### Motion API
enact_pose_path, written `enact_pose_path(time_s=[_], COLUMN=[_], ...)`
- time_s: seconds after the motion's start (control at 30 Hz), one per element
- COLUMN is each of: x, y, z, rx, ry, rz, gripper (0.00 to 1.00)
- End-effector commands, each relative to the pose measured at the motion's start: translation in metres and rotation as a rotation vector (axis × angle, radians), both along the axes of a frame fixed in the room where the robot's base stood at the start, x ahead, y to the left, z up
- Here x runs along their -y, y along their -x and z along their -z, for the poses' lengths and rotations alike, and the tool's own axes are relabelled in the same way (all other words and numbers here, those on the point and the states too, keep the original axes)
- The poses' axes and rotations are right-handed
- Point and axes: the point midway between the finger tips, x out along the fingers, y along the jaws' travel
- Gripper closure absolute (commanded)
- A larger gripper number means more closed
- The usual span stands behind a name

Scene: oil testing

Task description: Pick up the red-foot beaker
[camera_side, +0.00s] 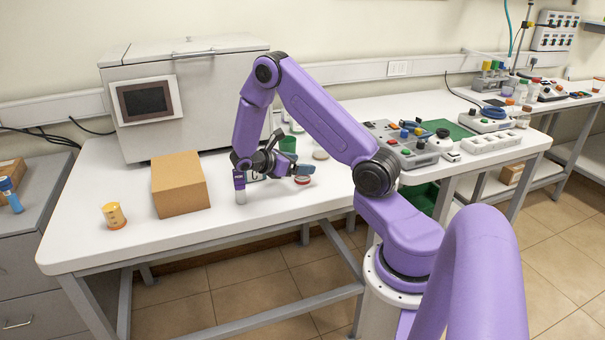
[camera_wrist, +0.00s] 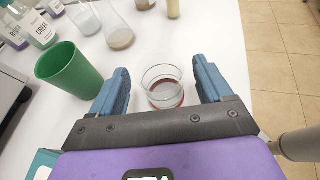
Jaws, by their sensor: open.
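The red-foot beaker (camera_wrist: 162,90) is a clear, low glass with a red base, standing upright on the white table in the wrist view. It appears between the two blue fingers of my gripper (camera_wrist: 161,68), with a visible gap on each side. In the side view, a small red-and-white round thing, likely its foot (camera_side: 302,182), shows just below the blue fingers of my gripper (camera_side: 304,170). My gripper is open and holds nothing. I cannot tell how far the fingertips are above the beaker.
A green cup (camera_wrist: 69,70) stands left of the left finger. Flasks (camera_wrist: 118,34) and labelled bottles (camera_wrist: 40,29) stand beyond. A cardboard box (camera_side: 180,184) and an orange cup (camera_side: 114,215) are at left. The table's edge lies to the right in the wrist view.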

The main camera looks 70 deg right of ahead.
Motion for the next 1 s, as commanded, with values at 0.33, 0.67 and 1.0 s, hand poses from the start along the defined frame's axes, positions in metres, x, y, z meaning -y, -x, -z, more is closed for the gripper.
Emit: enact_pose_path(time_s=[0.33,0.67,1.0], x=[0.028,0.028,0.028], y=[0.016,0.016,0.016], z=[0.014,0.013,0.013], rx=[-0.001,0.0,0.0], ry=[-0.002,-0.001,-0.001], rz=[-0.002,-0.001,-0.001], gripper=[0.21,0.63,0.77])
